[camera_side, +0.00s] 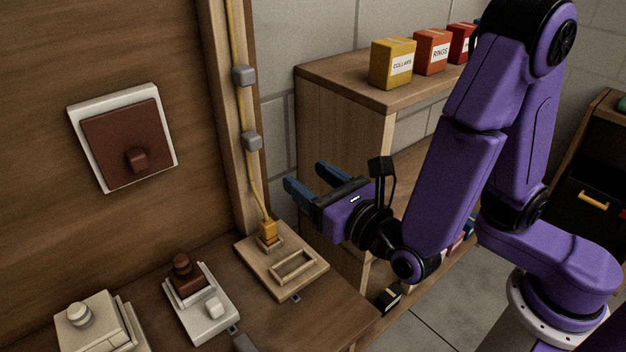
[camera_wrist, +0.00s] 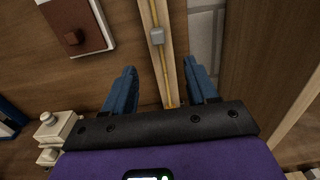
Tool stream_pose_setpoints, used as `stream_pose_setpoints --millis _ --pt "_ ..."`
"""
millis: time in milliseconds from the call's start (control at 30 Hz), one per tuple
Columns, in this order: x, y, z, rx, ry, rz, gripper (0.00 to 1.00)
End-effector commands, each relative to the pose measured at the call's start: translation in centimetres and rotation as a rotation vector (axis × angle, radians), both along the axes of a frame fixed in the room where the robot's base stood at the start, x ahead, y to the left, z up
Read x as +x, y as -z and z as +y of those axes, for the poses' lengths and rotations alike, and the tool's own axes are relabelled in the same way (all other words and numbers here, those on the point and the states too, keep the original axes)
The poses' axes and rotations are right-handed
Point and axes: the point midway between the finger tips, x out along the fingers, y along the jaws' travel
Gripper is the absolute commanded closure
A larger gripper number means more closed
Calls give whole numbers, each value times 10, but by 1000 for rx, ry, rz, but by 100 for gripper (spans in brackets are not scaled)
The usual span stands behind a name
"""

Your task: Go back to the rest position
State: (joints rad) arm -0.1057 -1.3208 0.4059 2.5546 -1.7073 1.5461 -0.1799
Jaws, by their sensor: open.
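My gripper (camera_side: 308,180) is open and empty. In the side view it hangs in the air above and a little right of a wooden block (camera_side: 316,272) with a yellow plug (camera_side: 268,231) standing in it. In the wrist view its two blue fingers (camera_wrist: 160,88) are spread apart, with the wooden post and yellow cable seen beyond them. The fingers appear to touch nothing. A brown panel on a white plate (camera_side: 128,137) is fixed on the wooden wall, and it also shows in the wrist view (camera_wrist: 88,20).
A white base with a brown knob (camera_side: 205,312) and a cream box with a round knob (camera_side: 98,325) stand on the bench. A yellow cable runs up the post (camera_side: 229,110) through grey clips. A wooden cabinet (camera_side: 330,100) carrying yellow, orange and red boxes stands behind my gripper.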

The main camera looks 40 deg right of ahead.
Motion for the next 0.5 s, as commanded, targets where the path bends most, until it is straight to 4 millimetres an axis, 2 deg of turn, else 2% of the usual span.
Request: stream_pose_setpoints --millis 167,267,367,500 --pt "0 0 -1 2 3 1 43" --pt "2 -1 -12 26 44 19 43" --pt "4 0 -41 95 153 67 43" --pt "-3 7 -103 271 394 188 43"
